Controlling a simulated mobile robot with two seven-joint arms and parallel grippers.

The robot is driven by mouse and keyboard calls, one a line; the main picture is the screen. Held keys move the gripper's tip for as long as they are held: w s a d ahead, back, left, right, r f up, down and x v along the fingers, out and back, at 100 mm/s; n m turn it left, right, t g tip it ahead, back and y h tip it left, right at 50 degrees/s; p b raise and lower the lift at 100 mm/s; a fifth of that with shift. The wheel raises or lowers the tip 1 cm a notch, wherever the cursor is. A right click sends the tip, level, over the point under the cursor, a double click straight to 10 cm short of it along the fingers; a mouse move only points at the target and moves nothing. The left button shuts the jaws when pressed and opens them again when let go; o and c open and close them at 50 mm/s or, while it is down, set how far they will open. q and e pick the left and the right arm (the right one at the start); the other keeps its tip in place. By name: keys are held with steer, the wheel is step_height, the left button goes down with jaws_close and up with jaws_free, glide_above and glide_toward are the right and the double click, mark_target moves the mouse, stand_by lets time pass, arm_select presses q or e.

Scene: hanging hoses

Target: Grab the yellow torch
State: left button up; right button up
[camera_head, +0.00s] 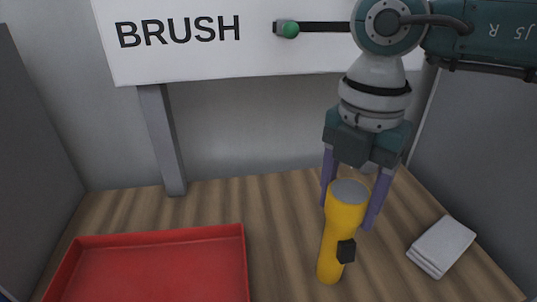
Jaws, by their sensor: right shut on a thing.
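The yellow torch (341,232) stands upright on the wooden table, leaning slightly, with its wide grey-topped head up and a black switch (346,251) on its side. My right gripper (350,203) comes down from above, its purple fingers on either side of the torch's head. It is shut on the torch. The far parts of the fingers are partly hidden behind the head. My left gripper is not in view.
A red tray (160,238) lies at the front left. A white block-like stack (441,247) lies to the right of the torch. A white sign reading BRUSH (180,32) stands at the back on a grey post (161,140). Grey walls close both sides.

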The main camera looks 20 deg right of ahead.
jaws_close()
steer(key=shift+r, duration=0.1)
stand_by(0.5)
